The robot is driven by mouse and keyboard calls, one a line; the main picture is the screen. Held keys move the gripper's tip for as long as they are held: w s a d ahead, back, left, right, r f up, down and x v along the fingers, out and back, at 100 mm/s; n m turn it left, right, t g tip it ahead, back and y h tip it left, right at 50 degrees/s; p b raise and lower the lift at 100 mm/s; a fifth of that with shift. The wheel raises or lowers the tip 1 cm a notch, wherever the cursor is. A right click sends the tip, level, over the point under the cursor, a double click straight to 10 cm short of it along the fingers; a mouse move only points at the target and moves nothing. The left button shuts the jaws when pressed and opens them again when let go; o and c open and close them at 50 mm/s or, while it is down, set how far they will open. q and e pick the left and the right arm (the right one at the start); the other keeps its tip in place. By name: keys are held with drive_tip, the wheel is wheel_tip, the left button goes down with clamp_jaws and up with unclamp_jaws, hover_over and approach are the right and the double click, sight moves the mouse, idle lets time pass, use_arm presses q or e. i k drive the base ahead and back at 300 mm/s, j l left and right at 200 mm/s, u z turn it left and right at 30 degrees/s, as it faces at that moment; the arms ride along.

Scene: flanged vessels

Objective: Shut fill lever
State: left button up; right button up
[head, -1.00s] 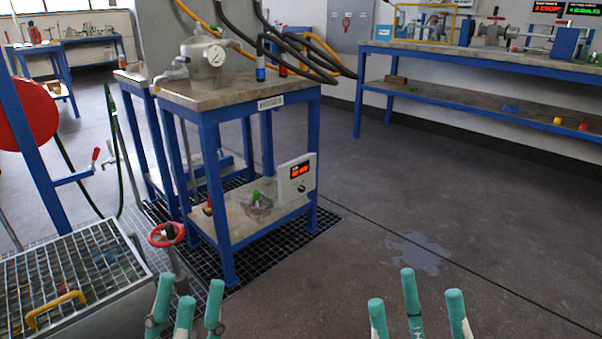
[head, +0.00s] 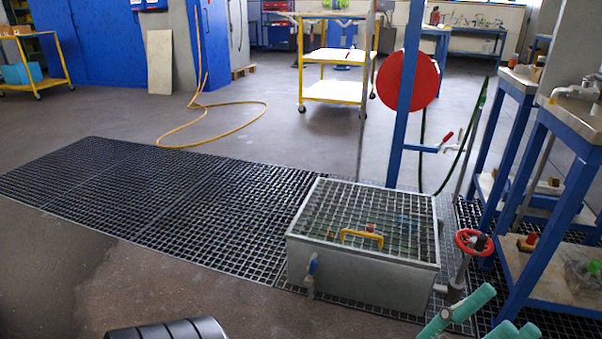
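A small lever with a red handle (head: 448,138) sits on a valve at the end of a blue arm on the blue post, right of centre. A second lever with a blue handle (head: 313,264) hangs on the front of the grey grated tank (head: 360,278). Neither is labelled, so I cannot tell which is the fill lever.
A red handwheel valve (head: 472,242) stands beside the tank. Blue-framed benches (head: 560,210) crowd the right side. A red hose reel (head: 407,80) is on the post. Floor grating (head: 150,190) and open floor lie left; a yellow hose (head: 200,135) lies behind.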

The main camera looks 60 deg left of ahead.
sight(309, 281)
drive_tip(key=u, duration=1.7)
drive_tip(key=i+j+z, duration=0.25)
drive_tip(key=i+j, duration=0.15)
drive_tip(key=j, duration=0.15)
drive_tip(key=i+j+z, duration=0.3)
drive_tip(key=j, duration=0.3)
drive_tip(key=i+j+z, duration=0.15)
drive_tip(key=j, duration=0.2)
drive_tip(key=i+j+z, duration=0.1)
drive_tip(key=j, duration=0.25)
drive_tip(key=i+j+z, duration=0.15)
drive_tip(key=j, duration=0.25)
drive_tip(key=i+j+z, duration=0.15)
drive_tip(key=j, duration=0.2)
